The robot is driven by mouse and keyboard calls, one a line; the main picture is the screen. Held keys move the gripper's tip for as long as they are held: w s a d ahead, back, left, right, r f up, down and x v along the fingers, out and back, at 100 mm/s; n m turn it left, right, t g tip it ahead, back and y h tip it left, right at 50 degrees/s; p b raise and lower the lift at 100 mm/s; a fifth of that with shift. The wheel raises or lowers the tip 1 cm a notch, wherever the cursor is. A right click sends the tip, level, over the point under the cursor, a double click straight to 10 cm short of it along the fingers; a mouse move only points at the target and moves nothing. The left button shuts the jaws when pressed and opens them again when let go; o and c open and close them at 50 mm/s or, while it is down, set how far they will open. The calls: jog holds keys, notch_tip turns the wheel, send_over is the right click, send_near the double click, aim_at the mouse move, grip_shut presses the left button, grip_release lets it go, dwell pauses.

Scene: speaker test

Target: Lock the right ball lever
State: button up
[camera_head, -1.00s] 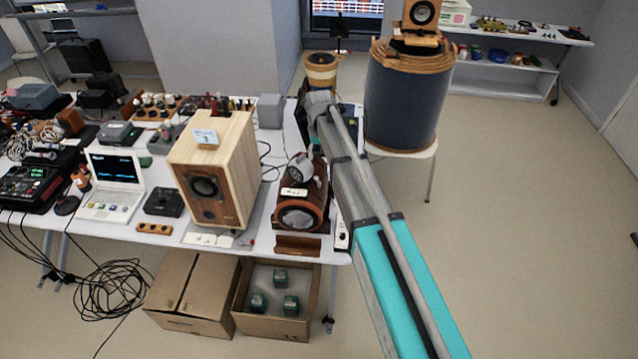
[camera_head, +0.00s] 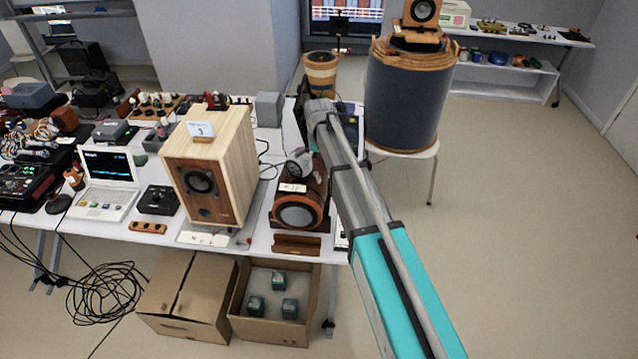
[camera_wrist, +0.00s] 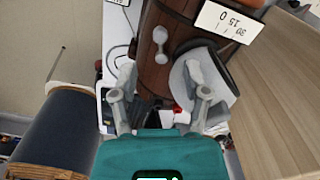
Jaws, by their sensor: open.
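A brown wooden barrel-shaped unit (camera_head: 313,187) lies in a cradle near the table's right end. In the wrist view the barrel (camera_wrist: 158,75) carries a small silver lever with a ball at each end (camera_wrist: 160,45), which appears to be the ball lever. A grey round part (camera_wrist: 195,75) sits beside it; it also shows in the head view (camera_head: 299,163). A white scale label (camera_wrist: 228,22) reads 0, 15, 30. My gripper (camera_wrist: 163,88) is open and empty. Its fingers point toward the barrel, with the lever ahead of them, apart from it. In the head view my arm largely hides the gripper.
A pale wooden speaker box (camera_head: 225,150) stands left of the barrel. A large dark drum (camera_head: 402,100) stands right of my arm. A laptop (camera_head: 105,180) and other gear crowd the table's left. Cardboard boxes (camera_head: 187,300) lie below. The floor at right is clear.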

aim_at(319, 178)
jog(key=shift+f+b, duration=3.5)
jog(key=shift+f, duration=0.3)
grip_shut()
